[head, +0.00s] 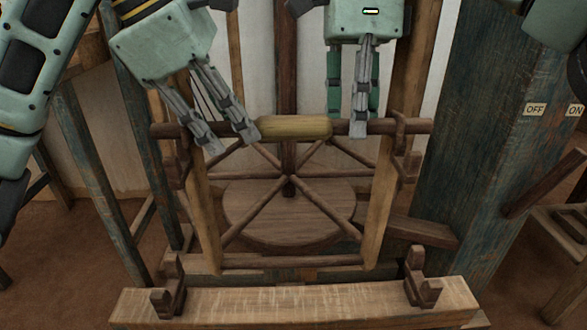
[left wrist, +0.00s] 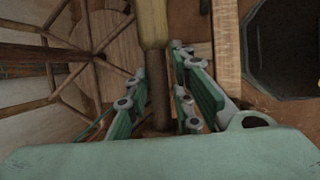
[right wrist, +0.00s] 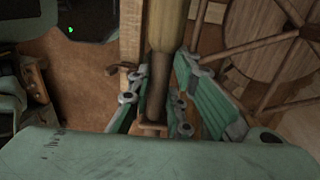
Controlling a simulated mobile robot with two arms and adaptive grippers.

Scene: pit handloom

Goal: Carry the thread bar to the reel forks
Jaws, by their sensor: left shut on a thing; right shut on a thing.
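The thread bar (head: 293,127) is a dark wooden rod with yellow thread wound around its middle. It lies roughly level across the upper part of the reel frame. My left gripper (head: 233,141) is shut on its bare wood left of the thread, and my right gripper (head: 357,127) is shut on it right of the thread. The bar also shows between the fingers in the left wrist view (left wrist: 157,88) and the right wrist view (right wrist: 158,78). Its ends are at the upper left fork (head: 176,168) and upper right fork (head: 405,160). I cannot tell whether it rests in them.
A spoked reel (head: 300,190) stands below the bar, with a round wooden disc (head: 250,222) behind. A front beam (head: 290,303) carries a lower left fork (head: 170,290) and lower right fork (head: 420,280), both empty. A dark green post (head: 480,130) stands at right.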

